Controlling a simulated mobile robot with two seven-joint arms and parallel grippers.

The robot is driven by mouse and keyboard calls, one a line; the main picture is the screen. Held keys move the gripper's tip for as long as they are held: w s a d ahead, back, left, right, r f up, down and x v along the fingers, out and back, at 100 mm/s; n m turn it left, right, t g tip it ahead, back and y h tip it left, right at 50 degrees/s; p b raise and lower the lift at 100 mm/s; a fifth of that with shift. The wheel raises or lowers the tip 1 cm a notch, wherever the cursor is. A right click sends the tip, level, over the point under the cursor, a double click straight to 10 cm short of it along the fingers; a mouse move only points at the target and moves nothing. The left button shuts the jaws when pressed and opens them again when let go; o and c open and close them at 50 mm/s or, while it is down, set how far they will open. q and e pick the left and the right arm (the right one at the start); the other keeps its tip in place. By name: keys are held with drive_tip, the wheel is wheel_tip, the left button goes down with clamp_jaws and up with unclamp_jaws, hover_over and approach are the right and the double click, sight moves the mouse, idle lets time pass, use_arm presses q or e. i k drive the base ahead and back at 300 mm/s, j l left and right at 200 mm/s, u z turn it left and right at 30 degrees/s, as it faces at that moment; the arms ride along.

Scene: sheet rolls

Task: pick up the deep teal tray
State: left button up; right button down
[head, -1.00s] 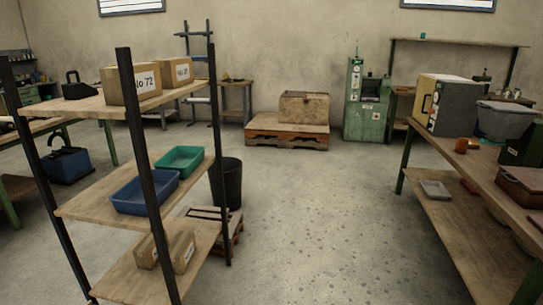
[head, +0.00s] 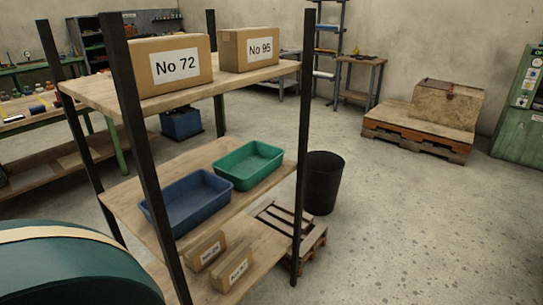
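The deep teal tray (head: 248,165) is a green-teal open tray with raised walls. It sits upright on the wooden middle shelf (head: 262,202) of a rack with black posts, and it looks empty. A blue tray (head: 187,203) stands to its left and nearer, close against it or touching. Neither of my grippers is in view.
Boxes marked No 72 (head: 170,72) and No 95 (head: 249,48) stand on the top shelf above. Two small boxes (head: 219,262) lie on the bottom shelf. A black post (head: 303,150) rises right of the teal tray. A black bin (head: 323,183) stands beyond; floor on the right is clear.

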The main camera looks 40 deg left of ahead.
sight(248, 165)
drive_tip(key=i+u, duration=0.25)
drive_tip(key=i, duration=0.2)
drive_tip(key=i+l+u, duration=0.55)
drive_tip(key=i, duration=0.3)
drive_tip(key=i+l+u, duration=0.15)
drive_tip(key=u, duration=0.2)
drive_tip(key=i+l+u, duration=0.5)
drive_tip(key=u, duration=0.15)
